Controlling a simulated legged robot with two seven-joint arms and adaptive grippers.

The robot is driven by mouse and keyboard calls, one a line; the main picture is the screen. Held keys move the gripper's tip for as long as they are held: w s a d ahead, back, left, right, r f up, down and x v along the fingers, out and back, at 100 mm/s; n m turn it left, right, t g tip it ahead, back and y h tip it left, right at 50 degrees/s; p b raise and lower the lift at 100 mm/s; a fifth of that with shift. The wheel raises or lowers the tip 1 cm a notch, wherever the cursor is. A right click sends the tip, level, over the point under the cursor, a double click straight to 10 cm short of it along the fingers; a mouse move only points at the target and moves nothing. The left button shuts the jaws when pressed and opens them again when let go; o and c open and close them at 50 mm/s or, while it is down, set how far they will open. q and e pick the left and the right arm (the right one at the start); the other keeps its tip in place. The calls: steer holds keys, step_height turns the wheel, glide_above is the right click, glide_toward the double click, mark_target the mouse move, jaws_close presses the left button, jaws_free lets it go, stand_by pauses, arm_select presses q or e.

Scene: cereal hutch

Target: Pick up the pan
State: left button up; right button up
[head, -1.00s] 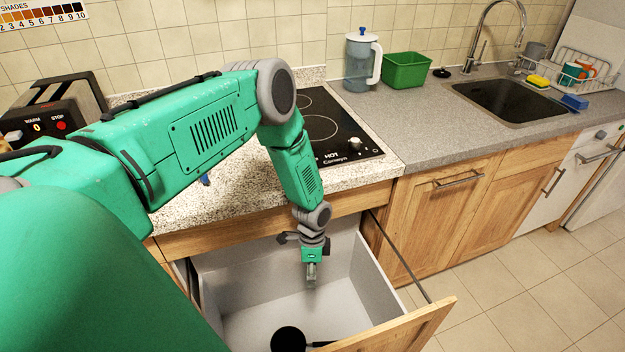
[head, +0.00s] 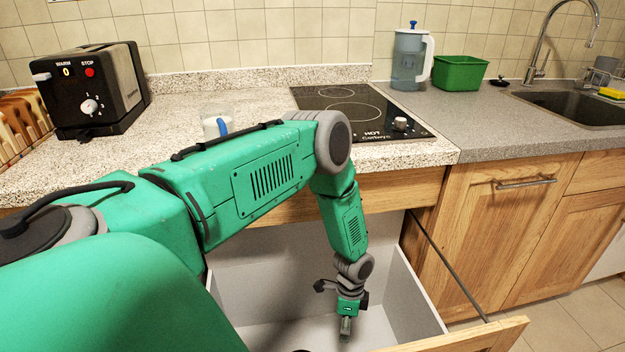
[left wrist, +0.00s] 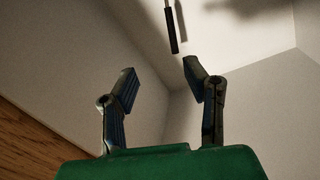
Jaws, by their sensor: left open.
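The pan lies in the open drawer (head: 408,295). In the head view only a dark sliver of it shows at the bottom edge; the rest is cut off. In the left wrist view a black handle (left wrist: 171,32), likely the pan's, shows beyond the fingertips near the top, with its shadow beside it. My left gripper (head: 345,334) points down inside the drawer. Its two fingers (left wrist: 160,74) are apart with nothing between them, and the handle is not touching them. My right gripper is not in view.
The drawer's wooden front (head: 470,340) and pale side walls surround the left gripper. The counter above holds a toaster (head: 92,90), a glass cup (head: 217,122), a black cooktop (head: 365,112), a water jug (head: 408,58) and a green tub (head: 460,72).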

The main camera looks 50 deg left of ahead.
arm_select(q)
steer(key=f+b, duration=0.4)
steer(key=f, duration=0.2)
steer(key=f+b, duration=0.4)
steer(key=f, duration=0.3)
steer(key=s+d+f+b, duration=0.1)
steer(key=f+b, duration=0.3)
steer(key=f, duration=0.2)
steer(key=shift+s+f, duration=0.1)
steer(key=shift+f, duration=0.1)
steer(key=f+b, duration=0.1)
steer(key=f, duration=0.1)
steer(key=f+b, duration=0.2)
steer(key=f, duration=0.1)
steer(key=shift+s+d+f, duration=0.3)
steer(key=shift+s+d, duration=0.05)
steer(key=shift+d, duration=0.05)
steer(key=shift+r, duration=0.1)
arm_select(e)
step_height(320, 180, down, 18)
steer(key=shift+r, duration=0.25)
arm_select(q)
steer(key=shift+a, duration=0.1)
jaws_close()
